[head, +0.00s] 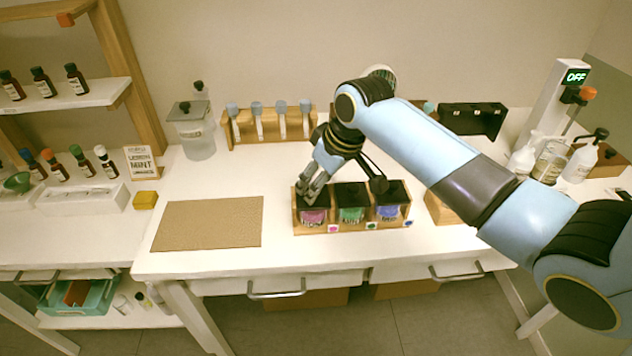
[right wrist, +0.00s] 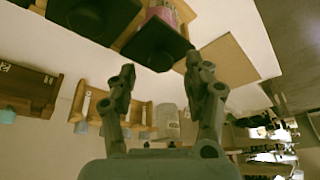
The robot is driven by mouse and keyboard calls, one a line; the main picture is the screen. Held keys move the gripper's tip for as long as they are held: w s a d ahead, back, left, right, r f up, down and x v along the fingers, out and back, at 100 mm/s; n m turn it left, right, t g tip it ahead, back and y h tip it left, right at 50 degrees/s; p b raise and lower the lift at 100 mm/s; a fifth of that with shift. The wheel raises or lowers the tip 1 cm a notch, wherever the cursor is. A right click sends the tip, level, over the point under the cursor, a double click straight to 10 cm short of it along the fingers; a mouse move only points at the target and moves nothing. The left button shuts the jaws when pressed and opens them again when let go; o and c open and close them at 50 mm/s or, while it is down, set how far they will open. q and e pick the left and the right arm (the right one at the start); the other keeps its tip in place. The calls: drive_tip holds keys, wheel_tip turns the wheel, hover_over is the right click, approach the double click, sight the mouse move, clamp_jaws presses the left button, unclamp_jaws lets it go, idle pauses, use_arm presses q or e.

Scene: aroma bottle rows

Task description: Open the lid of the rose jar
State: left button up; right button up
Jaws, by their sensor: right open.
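The rose jar (head: 313,216), with a pink label, stands at the left end of a wooden rack (head: 345,228), beside a green-labelled jar (head: 351,214) and a blue-labelled jar (head: 388,212). My right gripper (head: 311,192) is over the rose jar and partly hides its black lid. In the right wrist view, the open fingers of my right gripper (right wrist: 160,63) point toward the square black lid (right wrist: 155,43), with the pink jar body (right wrist: 164,13) beyond it. The lid looks closed, and I cannot tell whether a finger touches it. My left gripper is not in view.
A brown mat (head: 208,223) lies left of the rack. Behind stand a clear canister (head: 196,140), a wooden bottle rack (head: 268,128) and a black tray (head: 472,119). A yellow block (head: 145,199) is at the left. Pump bottles (head: 580,162) stand at the right.

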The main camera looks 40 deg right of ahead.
drive_tip(key=shift+x, duration=0.85)
clamp_jaws()
